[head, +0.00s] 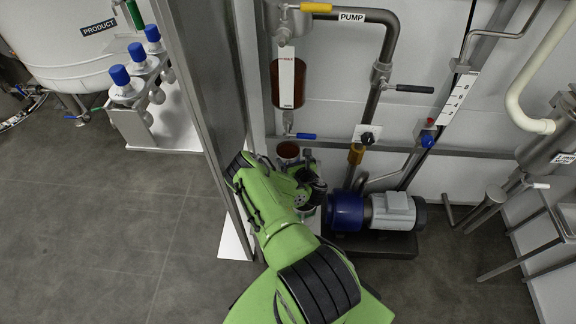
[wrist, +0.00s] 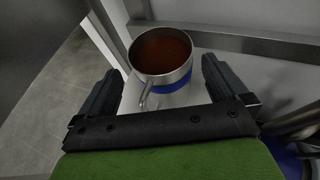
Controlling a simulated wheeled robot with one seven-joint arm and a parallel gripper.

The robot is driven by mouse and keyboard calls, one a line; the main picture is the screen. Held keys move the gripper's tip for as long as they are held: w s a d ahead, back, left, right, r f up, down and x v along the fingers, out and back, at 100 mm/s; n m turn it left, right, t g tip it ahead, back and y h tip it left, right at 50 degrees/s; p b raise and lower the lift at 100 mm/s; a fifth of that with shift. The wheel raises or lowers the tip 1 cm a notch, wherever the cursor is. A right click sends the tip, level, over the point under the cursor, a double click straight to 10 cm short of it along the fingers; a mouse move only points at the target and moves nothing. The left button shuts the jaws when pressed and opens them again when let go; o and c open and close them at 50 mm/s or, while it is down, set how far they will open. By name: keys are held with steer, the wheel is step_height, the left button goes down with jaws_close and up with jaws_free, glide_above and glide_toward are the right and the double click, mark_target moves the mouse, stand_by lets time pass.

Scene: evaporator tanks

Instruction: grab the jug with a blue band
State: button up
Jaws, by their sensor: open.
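The jug (wrist: 158,62) is a round metal vessel full of reddish-brown liquid, with a blue band (wrist: 175,83) around its lower side. Its handle (wrist: 146,94) points toward my gripper. It stands upright on a pale surface. My gripper (wrist: 161,70) is open, with one finger to each side of the jug in the wrist view and the jug's far part beyond the fingertips. I cannot tell whether either finger touches it. In the head view the jug (head: 288,151) shows just past the end of my green arm, and its lower part is hidden.
A steel post (head: 205,85) rises close to the left of my arm. A blue pump (head: 346,211) with a grey motor (head: 392,212) is close on the right. A sight glass with brown liquid (head: 273,88) and a blue-handled valve (head: 305,136) are above the jug. Open floor (head: 90,225) lies left.

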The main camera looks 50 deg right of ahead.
steer(key=x, duration=0.3)
steer(key=shift+w+f+b, duration=0.15)
steer(key=shift+f+b, duration=0.15)
steer(key=shift+b, duration=0.1)
steer(key=c, duration=1.7)
steer(key=shift+w+r, duration=0.1)
steer(key=shift+r, duration=0.1)
steer(key=shift+c, duration=0.2)
